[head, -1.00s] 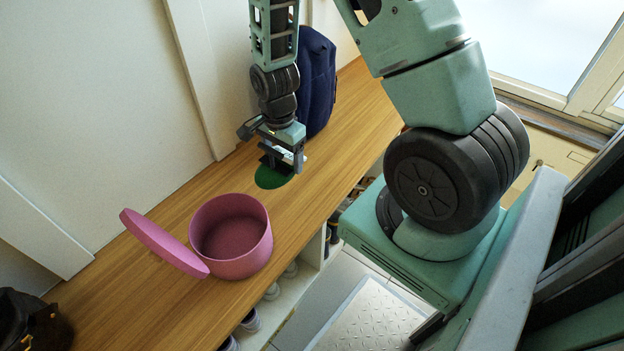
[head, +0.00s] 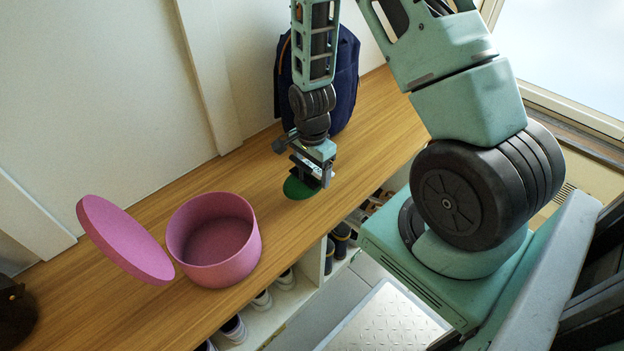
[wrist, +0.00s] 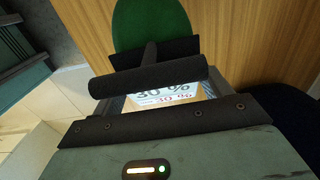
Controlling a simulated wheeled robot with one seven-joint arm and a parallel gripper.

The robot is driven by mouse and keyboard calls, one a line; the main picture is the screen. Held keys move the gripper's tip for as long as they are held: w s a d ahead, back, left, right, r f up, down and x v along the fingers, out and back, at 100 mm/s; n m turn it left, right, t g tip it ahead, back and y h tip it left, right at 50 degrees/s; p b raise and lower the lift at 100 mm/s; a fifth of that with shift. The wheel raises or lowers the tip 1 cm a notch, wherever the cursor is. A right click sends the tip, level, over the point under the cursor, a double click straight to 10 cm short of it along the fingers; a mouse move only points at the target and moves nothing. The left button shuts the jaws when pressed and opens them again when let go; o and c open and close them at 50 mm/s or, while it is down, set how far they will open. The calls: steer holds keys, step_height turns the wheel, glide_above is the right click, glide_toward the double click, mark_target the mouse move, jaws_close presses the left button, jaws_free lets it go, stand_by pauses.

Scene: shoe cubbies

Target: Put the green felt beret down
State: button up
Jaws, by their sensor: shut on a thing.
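The green felt beret (head: 300,188) is at the bench top in the head view, below my gripper (head: 312,178). It looks flat; I cannot tell whether it touches the wood or hangs just above it. In the wrist view the beret (wrist: 152,24) sticks out beyond the dark fingers of my gripper (wrist: 150,75). My gripper is shut on it, and the fingers hide the pinched edge. A pale patch with printed percent figures (wrist: 165,92) shows behind the fingers.
A wooden bench (head: 160,205) runs along the wall. A pink round box (head: 213,245) stands open left of the beret, its lid (head: 125,240) leaning beside it. A dark blue backpack (head: 345,85) stands behind my gripper. Shoes (head: 285,280) sit in cubbies below.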

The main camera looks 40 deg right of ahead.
mark_target(312, 178)
step_height(312, 178, down, 3)
steer(key=shift+f+b, duration=0.1)
steer(key=shift+b, duration=0.3)
steer(key=o, duration=1.1)
steer(key=shift+c, duration=0.2)
